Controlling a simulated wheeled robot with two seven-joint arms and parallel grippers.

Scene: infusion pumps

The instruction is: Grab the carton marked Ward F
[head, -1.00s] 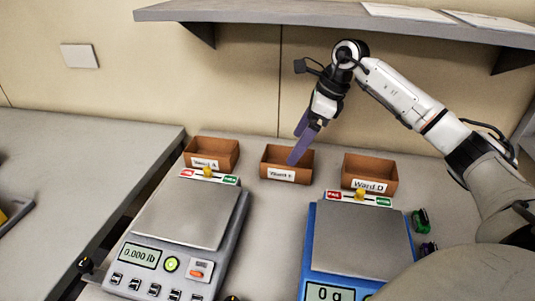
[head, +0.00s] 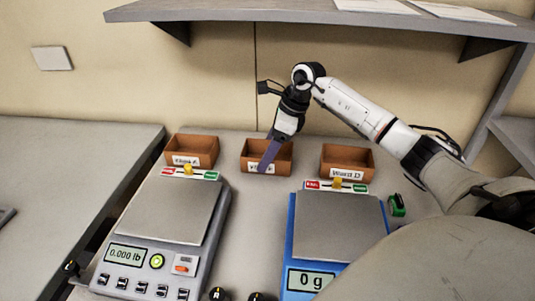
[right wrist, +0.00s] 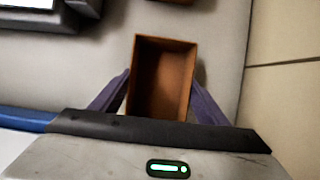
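The middle carton (head: 283,155) is a brown open box standing at the back of the table; its front label, partly covered by a finger, appears to read Ward F. My right gripper (head: 266,165) reaches down to it with purple fingers. In the right wrist view the empty carton (right wrist: 160,85) lies between the spread fingers of the gripper (right wrist: 160,100), one on either side. A small gap shows beside the right finger; whether the left finger touches the wall I cannot tell. My left gripper is not in view.
The Ward A carton (head: 203,147) stands to the left and the Ward D carton (head: 345,168) to the right. A grey scale (head: 170,212) and a blue scale (head: 340,225) stand in front. A shelf (head: 225,12) overhangs the back wall.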

